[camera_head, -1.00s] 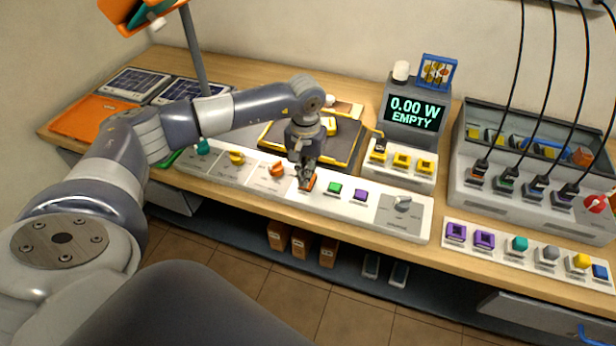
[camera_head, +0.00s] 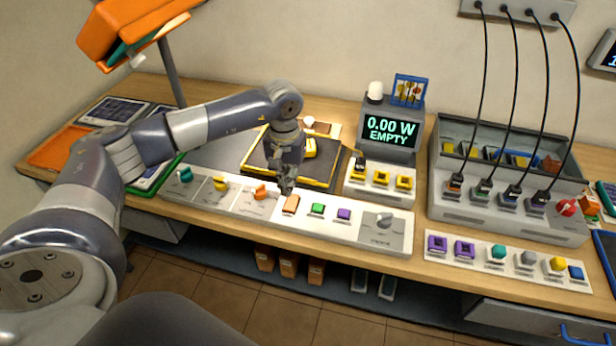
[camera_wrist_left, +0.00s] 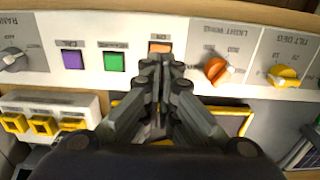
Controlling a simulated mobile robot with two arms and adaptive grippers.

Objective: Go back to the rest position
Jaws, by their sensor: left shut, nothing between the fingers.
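My left gripper (camera_head: 286,186) is shut and empty, pointing down above the white control panel (camera_head: 208,193). In the left wrist view its closed fingertips (camera_wrist_left: 162,60) lie just in front of the orange button (camera_wrist_left: 160,46). In the head view that orange button (camera_head: 291,204) shows just below the fingertips; a small gap seems to separate them. The arm comes in from the left and bends down at the wrist. My right gripper is in neither view.
The panel also carries a green button (camera_head: 317,209), a purple button (camera_head: 344,213) and several knobs. A black tray with yellow edging (camera_head: 323,184) lies behind the gripper. A charger box with cables (camera_head: 480,212) stands right.

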